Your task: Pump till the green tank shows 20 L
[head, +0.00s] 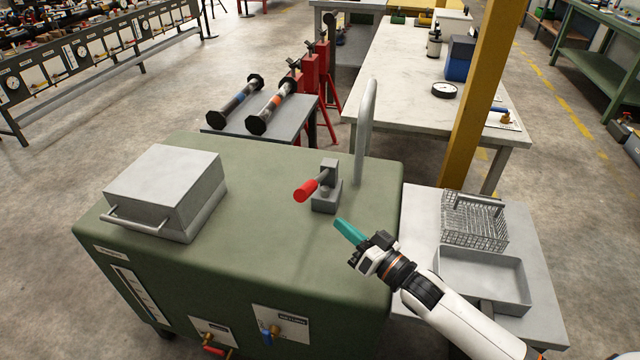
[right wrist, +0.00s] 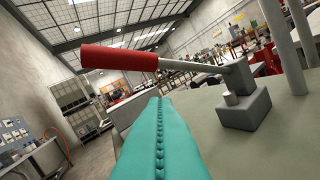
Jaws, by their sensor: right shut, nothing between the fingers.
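The green tank (head: 270,240) fills the lower middle of the head view. Its level gauge (head: 135,294) is on the front face at the left; the reading is too small to make out. The pump lever with a red grip (head: 306,190) stands on a grey block (head: 326,200) on the tank top. The red grip (right wrist: 118,57) also shows in the right wrist view, up and to the left. My right gripper (head: 350,232) has teal fingers, shut and empty, just to the right of and nearer than the lever, not touching it. My left gripper is not in view.
A grey lidded box (head: 165,190) sits on the tank's left. A bent pipe (head: 364,130) rises behind the lever. Red and blue-handled valves (head: 270,335) are on the front. A yellow post (head: 485,90) and a side table with a wire basket (head: 474,220) and tray (head: 483,280) are at right.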

